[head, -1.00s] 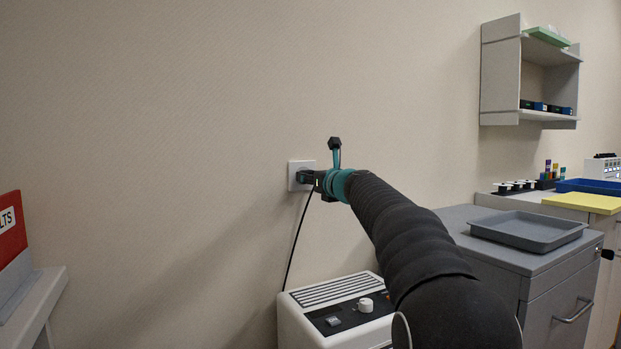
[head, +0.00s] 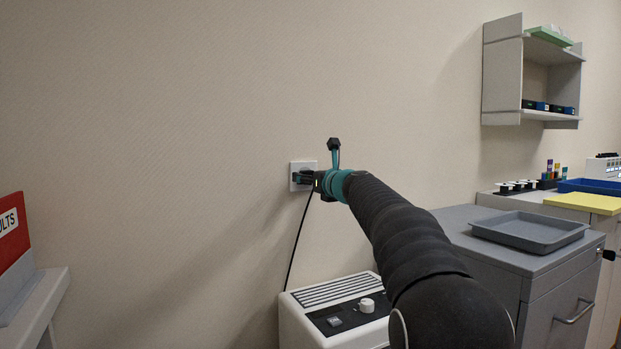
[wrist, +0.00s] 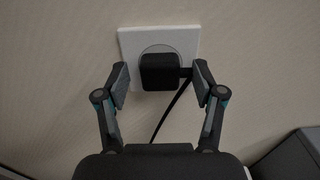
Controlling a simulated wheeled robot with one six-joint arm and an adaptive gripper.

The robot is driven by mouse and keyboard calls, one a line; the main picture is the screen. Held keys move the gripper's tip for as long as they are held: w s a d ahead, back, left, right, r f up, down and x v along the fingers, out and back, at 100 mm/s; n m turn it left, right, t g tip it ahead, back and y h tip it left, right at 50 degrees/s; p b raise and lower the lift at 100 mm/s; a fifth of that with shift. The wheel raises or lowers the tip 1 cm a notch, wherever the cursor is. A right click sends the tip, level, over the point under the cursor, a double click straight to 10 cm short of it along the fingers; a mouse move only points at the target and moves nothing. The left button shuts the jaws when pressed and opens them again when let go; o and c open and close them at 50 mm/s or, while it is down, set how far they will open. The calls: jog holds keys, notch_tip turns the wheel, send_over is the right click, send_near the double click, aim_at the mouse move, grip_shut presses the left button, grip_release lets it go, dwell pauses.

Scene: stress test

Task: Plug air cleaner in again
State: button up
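The black plug (wrist: 160,72) sits at the round recess of the white wall socket (wrist: 128,42) in the wrist view. It appears to be in the socket; how deep its pins sit is hidden. The black cord (head: 298,240) runs from the plug down to the white air cleaner (head: 302,325) on the floor side below. My gripper (wrist: 161,78) is open, with one finger on each side of the plug and a small gap on the left. The right finger is close to the cord's exit from the plug. In the head view the socket (head: 304,166) is partly behind my gripper.
A grey cabinet (head: 470,220) with a grey tray (head: 530,230) stands right of the air cleaner. A wall shelf (head: 500,75) hangs above right. A red box (head: 12,240) stands on a grey surface at far left. The wall left of the socket is clear.

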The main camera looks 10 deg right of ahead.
jog(key=v, duration=1.2)
dwell(0.5)
jog(key=s+a+f+n+g+p, duration=0.1)
jog(key=s+a+f+n+g, duration=0.1)
jog(key=s+f+n+g, duration=0.5)
jog(key=s+a+f+n+g, duration=0.15)
jog(key=s+f+n, duration=0.35)
jog(key=f+n, duration=0.7)
jog(key=s+f+n+g+h+p, duration=0.2)
jog(key=s+f+n, duration=0.25)
jog(key=s, duration=0.45)
jog(key=s+f+n+g+h+p, duration=0.1)
jog(key=s+f+n+g+h, duration=0.15)
jog(key=s+n, duration=0.45)
jog(key=s+r+n+t+h+p, duration=0.1)
jog(key=s+p, duration=0.3)
jog(key=s, duration=1)
jog(key=shift+s+r+n+p, duration=0.3)
jog(key=shift+r+n+p, duration=0.05)
jog(key=shift+n, duration=0.1)
